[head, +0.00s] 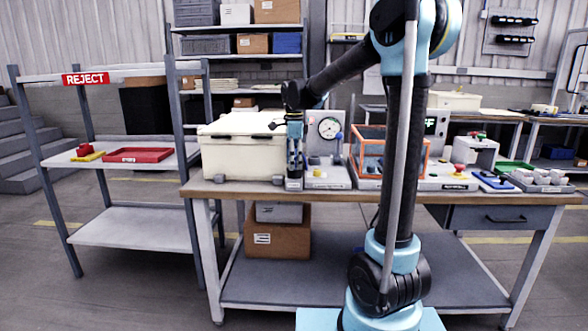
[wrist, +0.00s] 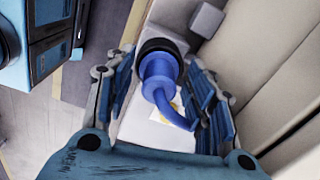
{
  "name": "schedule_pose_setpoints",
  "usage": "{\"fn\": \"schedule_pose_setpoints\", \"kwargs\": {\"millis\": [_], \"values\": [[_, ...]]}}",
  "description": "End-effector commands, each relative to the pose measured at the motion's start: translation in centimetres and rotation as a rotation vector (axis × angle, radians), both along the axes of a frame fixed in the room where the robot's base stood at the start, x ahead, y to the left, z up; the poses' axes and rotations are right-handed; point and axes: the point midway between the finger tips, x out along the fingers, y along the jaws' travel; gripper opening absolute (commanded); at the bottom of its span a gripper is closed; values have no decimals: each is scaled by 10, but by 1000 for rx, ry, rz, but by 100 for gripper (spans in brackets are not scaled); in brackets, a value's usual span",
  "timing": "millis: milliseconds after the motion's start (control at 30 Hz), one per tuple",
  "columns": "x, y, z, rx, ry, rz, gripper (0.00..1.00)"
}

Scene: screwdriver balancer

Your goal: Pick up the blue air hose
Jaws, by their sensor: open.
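The blue air hose (wrist: 161,78) shows in the wrist view as a blue cylinder with a dark collar and a curved blue tail, over a pale base (wrist: 155,132). My gripper (wrist: 160,68) is open, with one finger on each side of the hose. I cannot tell whether either finger touches it. In the head view my gripper (head: 294,150) points down at the front of the workbench, between the cream case and the gauge unit. The hose is hard to make out there behind the fingers.
The cream case (head: 240,148) stands close on the left and the gauge unit (head: 329,150) close on the right. An orange-framed box (head: 372,150) is farther right on the workbench (head: 250,189). A reject rack (head: 130,212) with a red tray (head: 138,155) stands at the left.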

Motion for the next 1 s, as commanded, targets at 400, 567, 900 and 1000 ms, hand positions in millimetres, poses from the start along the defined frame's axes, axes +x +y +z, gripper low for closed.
{"fn": "schedule_pose_setpoints", "kwargs": {"millis": [400,567,900,1000], "values": [[0,0,0,0,0,0,0],[0,0,0,0,0,0,0],[0,0,34,0,0,0,0],[0,0,53,0,0,0,0]]}}
